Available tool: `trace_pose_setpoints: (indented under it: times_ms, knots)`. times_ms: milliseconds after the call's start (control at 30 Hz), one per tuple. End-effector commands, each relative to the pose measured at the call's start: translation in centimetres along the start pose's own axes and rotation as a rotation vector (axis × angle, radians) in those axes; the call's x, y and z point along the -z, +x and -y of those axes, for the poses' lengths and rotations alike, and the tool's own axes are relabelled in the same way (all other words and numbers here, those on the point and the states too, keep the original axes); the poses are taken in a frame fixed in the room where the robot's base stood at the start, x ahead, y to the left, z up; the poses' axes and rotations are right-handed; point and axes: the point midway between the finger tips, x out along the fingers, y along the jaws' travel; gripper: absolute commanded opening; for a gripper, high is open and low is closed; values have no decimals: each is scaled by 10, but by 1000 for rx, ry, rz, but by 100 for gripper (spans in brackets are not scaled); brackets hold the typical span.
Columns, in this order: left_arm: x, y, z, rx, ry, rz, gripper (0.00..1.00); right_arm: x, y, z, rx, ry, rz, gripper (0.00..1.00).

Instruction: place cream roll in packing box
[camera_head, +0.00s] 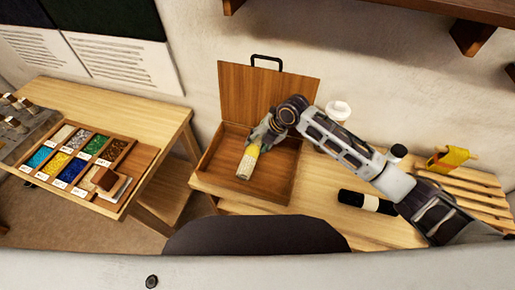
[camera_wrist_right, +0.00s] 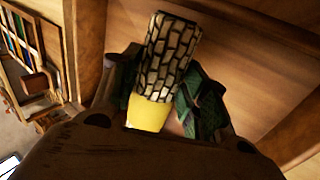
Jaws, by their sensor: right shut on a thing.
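The cream roll (camera_head: 247,163) has a cream, brick-like patterned part and a yellow part. My right gripper (camera_head: 262,138) is shut on it and holds it tilted over the inside of the packing box. In the right wrist view the cream roll (camera_wrist_right: 168,60) sits between the fingers of my right gripper (camera_wrist_right: 160,100), its patterned end pointing away. The packing box (camera_head: 285,187) is an open wooden case with its lid raised at the back and a dark handle on top. I cannot tell whether the roll touches the box floor. My left gripper is not in view.
A dark roll with a pale band (camera_head: 366,201) lies on the table right of the box. A slatted wooden rack (camera_head: 470,190) with a yellow item (camera_head: 448,159) is at the right. A white object (camera_head: 338,110) stands behind my right arm. A compartment tray (camera_head: 130,185) lies on the left table.

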Motion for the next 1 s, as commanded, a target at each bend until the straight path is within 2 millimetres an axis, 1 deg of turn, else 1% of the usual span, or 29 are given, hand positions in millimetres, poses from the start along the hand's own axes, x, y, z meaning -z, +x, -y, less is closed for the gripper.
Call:
trace_pose_setpoints:
  times_ms: [167, 400, 467, 933, 967, 1000]
  knots:
    - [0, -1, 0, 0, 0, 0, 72, 1, 7, 3, -1, 0, -1, 15]
    - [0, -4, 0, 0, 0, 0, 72, 1, 28, 15, -1, 1, -1, 15]
    - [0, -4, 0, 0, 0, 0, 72, 0, 31, 17, 0, 0, 0, 15]
    - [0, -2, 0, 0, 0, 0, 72, 0, 35, 19, -1, -1, 1, 15]
    - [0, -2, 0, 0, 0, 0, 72, 0, 35, 19, 0, -1, 0, 46]
    - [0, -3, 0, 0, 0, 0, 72, 0, 35, 19, 0, -1, 1, 51]
